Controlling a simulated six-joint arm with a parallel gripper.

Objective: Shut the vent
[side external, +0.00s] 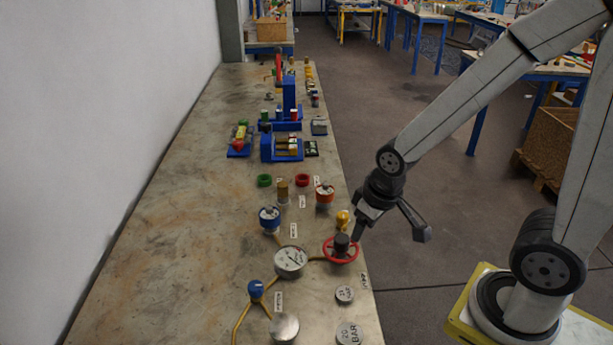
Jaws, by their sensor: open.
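A red handwheel (341,250) with a dark hub sits near the table's right edge, on a brass-coloured pipe. A blue knob (256,289) sits on the same pipework at the lower left. A yellow knob (343,217) stands just behind the handwheel. The small labels are too small to read, so I cannot tell which of these is the vent. My gripper (390,233) is open and empty, with its fingers spread. It is at the table's right edge, right of the handwheel, its left finger close to the rim; I cannot tell if they touch.
A pressure gauge (290,260) stands left of the handwheel. Round metal discs (345,294) lie in front. Blue fixtures (281,147) crowd the table farther away. The table's left side is clear.

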